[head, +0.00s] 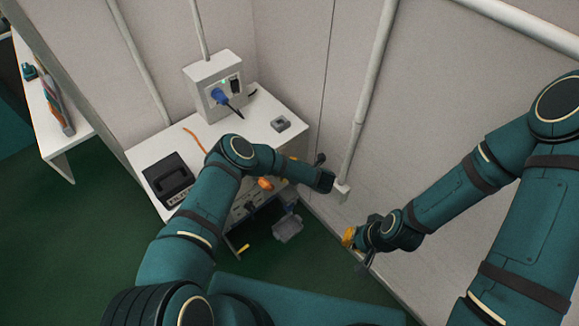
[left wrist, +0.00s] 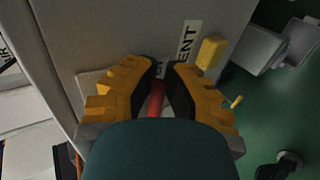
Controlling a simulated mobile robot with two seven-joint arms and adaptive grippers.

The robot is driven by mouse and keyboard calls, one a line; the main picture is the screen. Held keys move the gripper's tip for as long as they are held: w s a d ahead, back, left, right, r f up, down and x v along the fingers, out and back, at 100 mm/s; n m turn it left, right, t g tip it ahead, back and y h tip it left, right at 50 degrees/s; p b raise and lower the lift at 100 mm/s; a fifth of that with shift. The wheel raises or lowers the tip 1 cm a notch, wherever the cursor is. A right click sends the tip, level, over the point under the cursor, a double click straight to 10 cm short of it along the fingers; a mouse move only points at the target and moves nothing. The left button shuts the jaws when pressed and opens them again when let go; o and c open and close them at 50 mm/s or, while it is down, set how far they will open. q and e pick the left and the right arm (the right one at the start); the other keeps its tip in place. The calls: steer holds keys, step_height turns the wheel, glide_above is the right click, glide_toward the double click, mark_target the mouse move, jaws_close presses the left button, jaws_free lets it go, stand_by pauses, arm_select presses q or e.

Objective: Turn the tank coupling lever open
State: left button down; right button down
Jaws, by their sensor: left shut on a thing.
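In the left wrist view, a red lever (left wrist: 156,98) stands between the yellow and black fingers of my left gripper (left wrist: 160,78), which is shut on it. The fingers and my wrist hide most of the lever, so its turn position is unclear. Behind it is a pale grey panel (left wrist: 110,35) with a partly covered label and a white label ending in "ENT" (left wrist: 188,42).
A white bench (head: 175,138) carries a black case (head: 168,180), an orange hose (head: 195,140) and a small grey box (head: 281,124). A grey container (head: 288,229) is below. Green floor is clear left.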

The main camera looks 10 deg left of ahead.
arm_select(q)
steer(key=shift+s+f, duration=0.15)
steer(key=shift+f, duration=0.05)
stand_by(0.3)
steer(key=c, duration=1)
jaws_free()
steer(key=shift+r, duration=0.1)
steer(key=v, duration=1.2)
steer(key=s+a+r+m+g+h, duration=0.1)
steer(key=s+r+m+h, duration=0.1)
steer(key=s+m+h, duration=0.2)
steer(key=s+a+r+m+g+h, duration=0.2)
steer(key=s+r+m+h, duration=0.1)
steer(key=s+m, duration=0.8)
steer(key=s+a+r+m+g+h, duration=0.1)
steer(key=s+m+h, duration=0.4)
steer(key=m, duration=0.6)
steer(key=shift+s+a+r+m+g+h, duration=0.2)
steer(key=shift+s+r+g, duration=0.15)
steer(key=shift+s, duration=0.3)
steer(key=shift+s+a+r+m+g+h, duration=0.1)
steer(key=shift+s+r+m+g, duration=0.25)
steer(key=shift+s, duration=0.3)
